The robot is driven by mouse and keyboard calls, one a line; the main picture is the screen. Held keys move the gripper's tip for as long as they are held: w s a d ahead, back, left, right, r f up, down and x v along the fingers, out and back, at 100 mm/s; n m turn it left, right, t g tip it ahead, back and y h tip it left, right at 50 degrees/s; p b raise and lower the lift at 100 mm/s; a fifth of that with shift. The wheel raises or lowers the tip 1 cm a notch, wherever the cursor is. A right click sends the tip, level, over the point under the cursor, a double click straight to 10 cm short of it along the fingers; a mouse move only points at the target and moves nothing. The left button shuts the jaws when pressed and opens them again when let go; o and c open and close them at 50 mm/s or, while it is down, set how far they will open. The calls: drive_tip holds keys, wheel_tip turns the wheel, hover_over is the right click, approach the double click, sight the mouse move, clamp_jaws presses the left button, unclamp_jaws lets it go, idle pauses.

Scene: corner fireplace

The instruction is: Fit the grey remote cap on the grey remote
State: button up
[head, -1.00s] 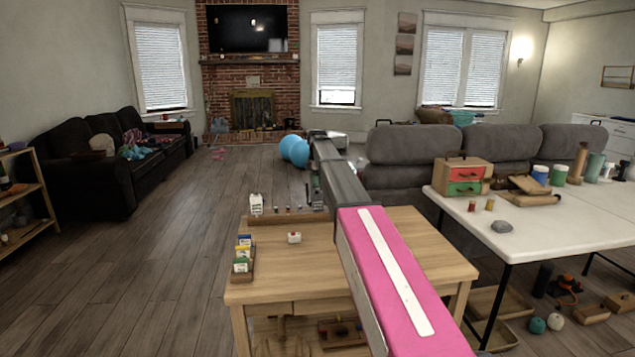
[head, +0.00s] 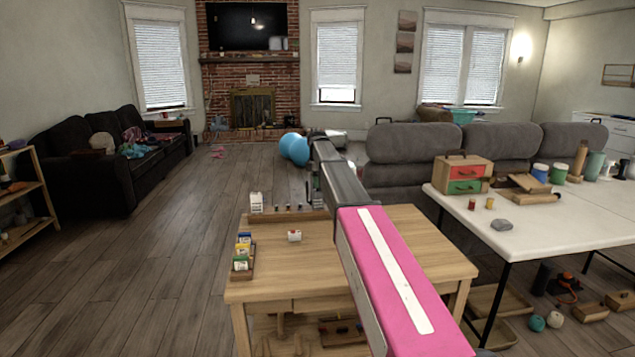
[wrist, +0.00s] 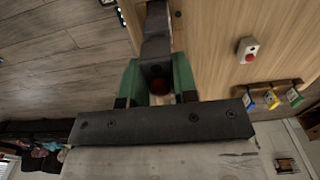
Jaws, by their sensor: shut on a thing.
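In the wrist view my gripper (wrist: 155,75) has green fingers closed on a dark grey piece (wrist: 156,50), which I take for the grey remote cap. A long grey shape runs from between the fingers to the top edge; I cannot tell where the cap ends or whether the grey remote is part of it. A dark red round spot shows between the fingers, near the palm. In the head view my gripper (head: 314,188) is over the wooden table's far edge, by the small parts, and my arm hides much of it.
The wooden table (head: 290,268) holds a small white box with a red spot (head: 294,236), a card rack (head: 243,262) and a white carton (head: 256,202). Small pegs line its far edge. A cluttered white table (head: 540,220) stands at the right. Floor is clear at the left.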

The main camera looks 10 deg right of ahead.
drive_tip(key=shift+f, duration=0.8)
idle(0.4)
drive_tip(key=o, duration=0.9)
